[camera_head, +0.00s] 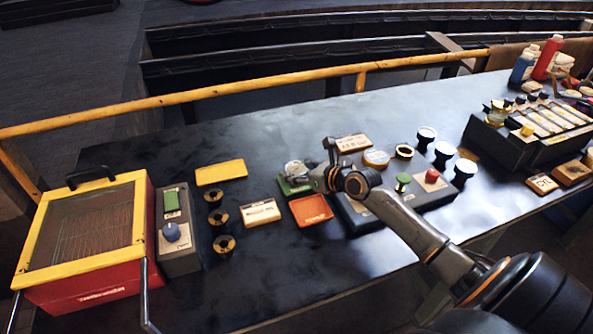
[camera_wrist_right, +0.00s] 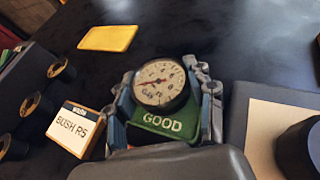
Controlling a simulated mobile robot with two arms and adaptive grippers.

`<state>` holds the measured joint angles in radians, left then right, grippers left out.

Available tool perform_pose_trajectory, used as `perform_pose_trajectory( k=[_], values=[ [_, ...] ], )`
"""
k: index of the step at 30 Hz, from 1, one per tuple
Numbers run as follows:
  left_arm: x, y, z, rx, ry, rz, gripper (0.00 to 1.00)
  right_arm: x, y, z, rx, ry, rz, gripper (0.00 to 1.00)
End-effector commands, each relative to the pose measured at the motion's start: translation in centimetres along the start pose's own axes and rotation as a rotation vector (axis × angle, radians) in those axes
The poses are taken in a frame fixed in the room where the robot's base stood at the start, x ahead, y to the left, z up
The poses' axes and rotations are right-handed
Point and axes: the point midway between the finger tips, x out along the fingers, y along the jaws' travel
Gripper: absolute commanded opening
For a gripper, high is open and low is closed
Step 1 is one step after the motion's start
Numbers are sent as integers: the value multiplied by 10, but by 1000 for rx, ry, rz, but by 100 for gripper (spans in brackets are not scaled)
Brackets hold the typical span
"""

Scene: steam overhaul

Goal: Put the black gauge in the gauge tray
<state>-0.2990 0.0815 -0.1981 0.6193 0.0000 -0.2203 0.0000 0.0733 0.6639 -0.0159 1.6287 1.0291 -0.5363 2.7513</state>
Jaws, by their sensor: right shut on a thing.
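The gauge has a pale round dial and a dark rim. In the wrist view the gauge (camera_wrist_right: 161,84) sits between the fingers of my right gripper (camera_wrist_right: 168,98), which is shut on it. A green tray marked "GOOD" (camera_wrist_right: 165,125) shows just below the gauge; I cannot tell whether the gauge touches it. In the head view the gauge (camera_head: 295,168) is above the green tray (camera_head: 291,187), at the tip of my right gripper (camera_head: 312,176), which partly hides the tray. No tray is marked as a gauge tray in view. My left gripper is not in view.
An orange tray (camera_head: 311,210) and a white card (camera_head: 261,213) lie close in front. A yellow plate (camera_head: 221,172) lies to the left, near several dark round parts. A grey panel with knobs (camera_head: 422,192) stands to the right. A red and yellow case (camera_head: 88,240) is far left.

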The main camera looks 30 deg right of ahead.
Motion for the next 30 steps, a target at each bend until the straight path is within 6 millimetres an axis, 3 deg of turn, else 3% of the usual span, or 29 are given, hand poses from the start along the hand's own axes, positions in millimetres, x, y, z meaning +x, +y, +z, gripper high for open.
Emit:
perform_pose_trajectory(
  k=[4, 5, 8, 20, 26, 30],
  values=[
    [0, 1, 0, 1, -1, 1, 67, 1, 0, -2, 2, -2, 0, 16],
    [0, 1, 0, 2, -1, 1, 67, 1, 0, -3, 1, 0, 0, 58],
    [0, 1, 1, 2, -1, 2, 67, 1, 0, -3, 1, 0, 0, 77],
    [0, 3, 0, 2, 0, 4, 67, -1, 0, 1, -2, 0, 0, 77],
    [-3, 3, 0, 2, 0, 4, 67, -27, 0, -1, 0, 2, 0, 77],
    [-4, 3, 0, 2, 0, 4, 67, -55, 1, -1, 1, 2, 1, 77]
  ],
)
